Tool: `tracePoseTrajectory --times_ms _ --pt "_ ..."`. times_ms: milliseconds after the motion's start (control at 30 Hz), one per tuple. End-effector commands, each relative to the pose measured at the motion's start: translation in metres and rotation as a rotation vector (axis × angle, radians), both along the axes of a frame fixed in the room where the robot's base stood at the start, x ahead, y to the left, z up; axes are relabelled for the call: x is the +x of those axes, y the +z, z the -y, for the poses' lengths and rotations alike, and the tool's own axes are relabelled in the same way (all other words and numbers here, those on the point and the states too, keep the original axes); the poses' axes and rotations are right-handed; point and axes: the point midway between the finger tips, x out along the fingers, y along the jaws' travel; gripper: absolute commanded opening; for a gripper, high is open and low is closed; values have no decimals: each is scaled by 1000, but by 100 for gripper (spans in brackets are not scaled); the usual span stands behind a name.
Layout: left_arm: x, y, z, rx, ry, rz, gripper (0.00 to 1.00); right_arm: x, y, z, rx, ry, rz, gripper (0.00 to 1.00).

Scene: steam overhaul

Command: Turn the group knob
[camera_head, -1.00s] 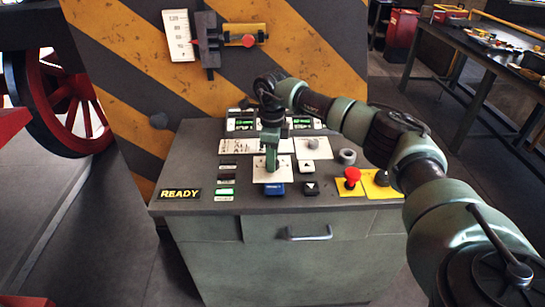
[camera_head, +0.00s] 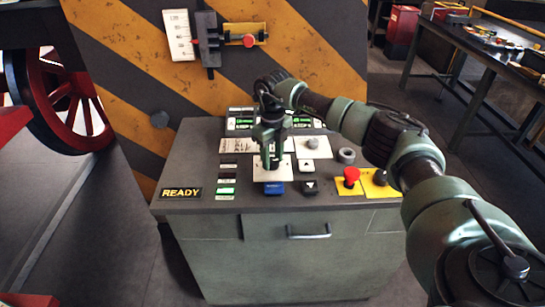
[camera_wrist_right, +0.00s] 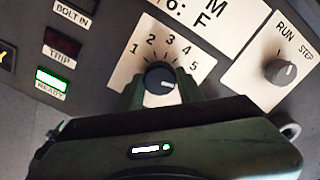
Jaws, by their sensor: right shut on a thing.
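The group knob (camera_wrist_right: 160,77) is a dark round knob on a white plate numbered 1 to 5, seen in the right wrist view. My right gripper (camera_wrist_right: 160,86) has one finger on each side of it and is shut on it. In the head view my right gripper (camera_head: 271,158) reaches down onto the white dial plate (camera_head: 272,174) on the console top. There the knob itself is hidden by the fingers. I cannot read for certain which number the knob points at. My left gripper is not in view.
A RUN/STEP knob (camera_wrist_right: 280,71) sits to the right of the dial. A striped panel (camera_head: 140,60) stands behind.

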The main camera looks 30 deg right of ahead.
Motion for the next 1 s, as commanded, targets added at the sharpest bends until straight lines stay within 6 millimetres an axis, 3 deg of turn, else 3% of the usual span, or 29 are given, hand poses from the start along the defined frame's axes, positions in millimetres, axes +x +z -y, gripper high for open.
tracePoseTrajectory --times_ms 467,500,567,867,1000 --pt "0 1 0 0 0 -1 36 3 4 1 0 -18 12 0" --pt "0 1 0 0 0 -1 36 3 4 1 0 -18 12 43" --pt "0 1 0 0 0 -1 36 3 4 1 0 -17 12 59" --pt "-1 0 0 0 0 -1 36 1 2 0 0 -14 5 59" --pt "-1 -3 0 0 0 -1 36 2 12 0 0 -14 8 59"
